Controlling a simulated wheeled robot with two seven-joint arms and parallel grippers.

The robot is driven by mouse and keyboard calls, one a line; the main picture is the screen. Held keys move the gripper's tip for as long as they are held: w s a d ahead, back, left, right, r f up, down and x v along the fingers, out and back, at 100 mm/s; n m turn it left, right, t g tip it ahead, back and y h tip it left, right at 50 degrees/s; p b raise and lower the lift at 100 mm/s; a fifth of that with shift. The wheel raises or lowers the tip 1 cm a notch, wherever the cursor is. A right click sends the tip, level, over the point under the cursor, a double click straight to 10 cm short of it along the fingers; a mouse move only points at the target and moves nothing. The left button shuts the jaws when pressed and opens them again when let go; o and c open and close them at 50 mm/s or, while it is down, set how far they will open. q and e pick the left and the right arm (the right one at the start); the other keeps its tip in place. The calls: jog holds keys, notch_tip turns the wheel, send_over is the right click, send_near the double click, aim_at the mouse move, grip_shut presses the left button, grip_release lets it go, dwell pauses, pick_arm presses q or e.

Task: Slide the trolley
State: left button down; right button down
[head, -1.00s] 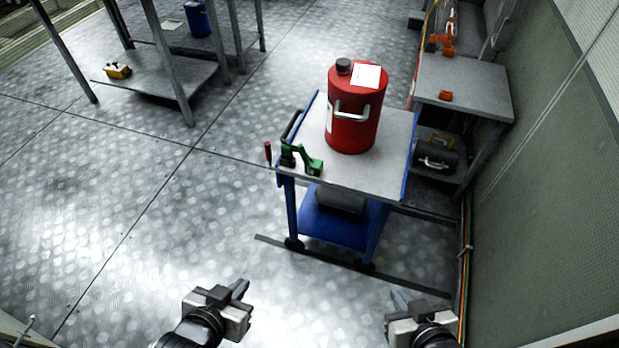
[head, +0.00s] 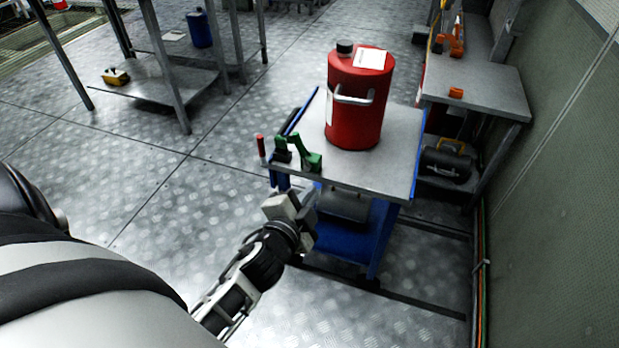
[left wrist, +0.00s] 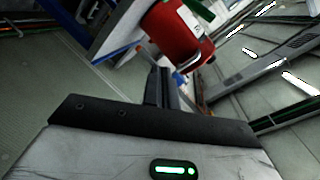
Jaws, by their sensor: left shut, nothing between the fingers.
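The trolley (head: 385,180) has a pale grey top and a blue frame with a lower blue shelf. It stands right of centre in the head view. A red canister (head: 355,118) with a black cap stands upright on its top. My left gripper (head: 305,203) is shut and empty at the trolley's near left corner, just below the top's edge. I cannot tell whether it touches the trolley. In the left wrist view the shut fingers (left wrist: 161,88) point toward the trolley top (left wrist: 122,28) and the red canister (left wrist: 172,35). My right gripper is out of view.
A green clamp (head: 310,160) sits at the trolley's left corner near a red handle (head: 261,146). A grey bench (head: 485,92) stands right of the trolley, with a black case (head: 445,165) on its lower shelf. A wall bounds the right. Floor (head: 130,180) at left is open.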

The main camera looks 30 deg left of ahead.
aim_at(303, 152)
pick_arm(q)
jog(key=shift+w+a+f+m+t+y+b, duration=0.25)
jog(key=shift+w+a+f+m+y+b, duration=0.15)
jog(key=shift+w+a, duration=1.4)
jog(key=shift+w+a+f+m+t+y+b, duration=0.4)
jog(key=shift+w+a, duration=0.95)
jog(key=shift+w, duration=0.9)
jog(key=shift+w+a+f+m+t+y+b, duration=0.1)
jog(key=shift+w+a+f+m+y+b, duration=0.3)
jog(key=shift+w+a, duration=1.4)
jog(key=shift+w+d+r+h, duration=0.2)
jog(key=shift+w+h, duration=0.05)
jog(key=shift+h, duration=0.05)
